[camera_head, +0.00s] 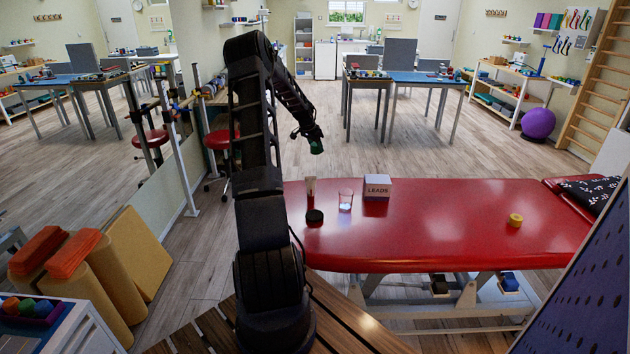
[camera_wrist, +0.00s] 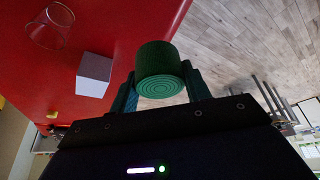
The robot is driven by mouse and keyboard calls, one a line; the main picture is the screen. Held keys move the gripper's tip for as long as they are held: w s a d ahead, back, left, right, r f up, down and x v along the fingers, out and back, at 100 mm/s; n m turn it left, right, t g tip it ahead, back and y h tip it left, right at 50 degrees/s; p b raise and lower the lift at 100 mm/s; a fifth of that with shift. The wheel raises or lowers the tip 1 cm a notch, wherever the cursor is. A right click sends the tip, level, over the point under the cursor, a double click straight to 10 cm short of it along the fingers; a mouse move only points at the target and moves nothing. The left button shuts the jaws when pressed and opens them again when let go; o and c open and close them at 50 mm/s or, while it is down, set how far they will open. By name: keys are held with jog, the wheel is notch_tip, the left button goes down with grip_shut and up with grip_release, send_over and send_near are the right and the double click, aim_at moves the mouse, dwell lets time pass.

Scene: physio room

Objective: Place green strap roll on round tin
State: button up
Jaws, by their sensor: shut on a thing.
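The green strap roll (camera_wrist: 158,62) is between the two fingers of my gripper (camera_wrist: 161,80), its coiled end facing the wrist camera. In the head view my gripper (camera_head: 313,138) holds the green roll (camera_head: 316,147) in the air above and behind the far edge of the red treatment table (camera_head: 440,225). A low, dark round object (camera_head: 314,216), which looks like the round tin, stands on the table's left part, below and apart from the roll. Its top looks bare. I cannot make it out in the wrist view.
Close to the dark round object are a pale upright brush-like item (camera_head: 310,186), a clear glass (camera_head: 345,201) and a white box marked LEADS (camera_head: 377,187). A yellow roll (camera_head: 515,220) sits far right. The table's middle is clear. A mirror wall (camera_head: 150,190) stands left.

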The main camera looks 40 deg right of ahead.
jog(key=s+a+r+n, duration=0.1)
jog(key=s+a+n, duration=0.1)
jog(key=s+a, duration=0.55)
jog(key=r+n+t, duration=0.1)
jog(key=n+t, duration=0.1)
jog(key=n, duration=0.1)
send_over(316, 213)
jog(key=a, duration=0.1)
jog(key=f, duration=1.9)
jog(key=shift+s+a+f, duration=0.15)
jog(key=shift+s+f, duration=0.05)
jog(key=o, duration=1)
jog(key=shift+f, duration=0.1)
jog(key=shift+c, duration=0.2)
jog(key=shift+a+r, duration=0.15)
jog(key=shift+r, duration=0.45)
jog(key=v, duration=1.1)
